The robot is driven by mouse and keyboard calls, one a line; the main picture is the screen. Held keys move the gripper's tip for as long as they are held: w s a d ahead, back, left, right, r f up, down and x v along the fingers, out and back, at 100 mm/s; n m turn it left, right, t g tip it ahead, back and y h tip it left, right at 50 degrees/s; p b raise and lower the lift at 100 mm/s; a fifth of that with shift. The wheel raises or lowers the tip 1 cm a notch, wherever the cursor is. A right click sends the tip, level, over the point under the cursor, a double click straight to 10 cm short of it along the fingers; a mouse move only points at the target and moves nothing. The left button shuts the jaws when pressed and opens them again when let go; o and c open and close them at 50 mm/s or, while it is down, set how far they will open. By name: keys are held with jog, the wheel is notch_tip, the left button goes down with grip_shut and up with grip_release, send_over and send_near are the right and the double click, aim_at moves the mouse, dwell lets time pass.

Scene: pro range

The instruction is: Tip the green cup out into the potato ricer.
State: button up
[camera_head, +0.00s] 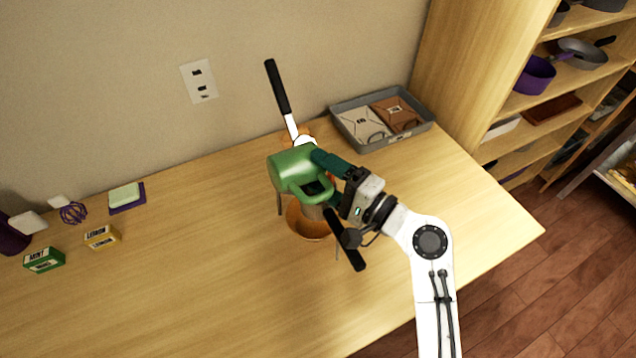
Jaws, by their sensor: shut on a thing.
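The green cup (287,167) is held in the air over the table, tipped onto its side. My gripper (322,177) is shut on it, with one dark teal finger above and one below, near the cup's handle loop. The potato ricer is below and behind the cup. One black handle (277,88) rises toward the wall, and another black handle (346,240) points to the lower right. The cup and gripper hide most of the ricer's basket. I cannot tell what is in the cup or basket.
A copper-coloured bowl (304,224) stands under the ricer. A grey tray (373,146) with two packets is at the back right. A green box (43,260), a yellow box (102,237) and a sponge (124,195) are at left. The table's front left is clear.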

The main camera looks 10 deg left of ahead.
jog(key=shift+w+d+m+t+y, duration=0.1)
jog(key=shift+d+m+t+y, duration=0.1)
jog(key=shift+m, duration=0.4)
jog(key=shift+w+d+m+t+y, duration=0.1)
jog(key=shift+m+t, duration=0.1)
jog(key=shift+m, duration=0.4)
dwell(0.6)
